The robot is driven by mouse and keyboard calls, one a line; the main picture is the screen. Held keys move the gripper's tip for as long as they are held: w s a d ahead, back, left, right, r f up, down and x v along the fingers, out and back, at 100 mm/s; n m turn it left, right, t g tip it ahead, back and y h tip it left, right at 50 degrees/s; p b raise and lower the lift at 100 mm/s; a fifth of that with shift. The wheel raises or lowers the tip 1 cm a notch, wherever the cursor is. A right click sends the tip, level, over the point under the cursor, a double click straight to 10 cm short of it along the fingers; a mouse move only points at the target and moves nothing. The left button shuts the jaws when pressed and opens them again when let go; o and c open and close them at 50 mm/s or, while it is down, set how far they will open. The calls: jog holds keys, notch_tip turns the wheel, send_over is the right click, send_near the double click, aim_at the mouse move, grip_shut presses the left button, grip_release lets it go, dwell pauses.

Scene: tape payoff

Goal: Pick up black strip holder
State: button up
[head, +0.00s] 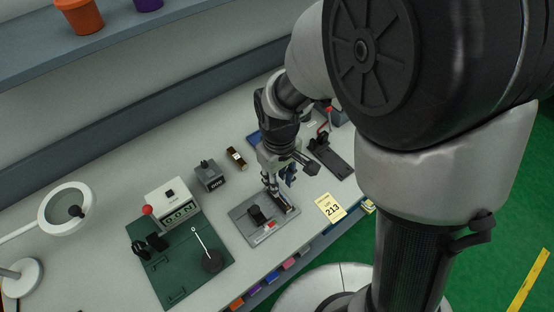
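My gripper (281,200) points down over the right part of a grey plate (248,232) on the bench. A dark, narrow piece (291,210) shows right at its fingertips, partly hidden by them. I cannot tell whether the fingers touch it or are closed on it. A small black block (257,214) stands on the same plate, just left of the fingers. A long black holder-like piece (332,157) lies farther right, behind the arm's wrist. I cannot tell for sure which dark piece is the black strip holder.
A green mat (180,284) at left carries a white box with a red knob (172,204) and black parts. A dark grey box (210,175) and a brown-black item (236,157) stand behind. A yellow card marked 213 (331,208) lies near the front edge. A ring lamp (49,207) is far left.

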aim_at(279, 197)
jog(key=shift+d+f+b, duration=0.1)
jog(key=shift+f+b, duration=1.3)
jog(key=shift+f, duration=2.2)
jog(key=shift+r, duration=0.1)
jog(key=shift+c, duration=0.2)
grip_shut()
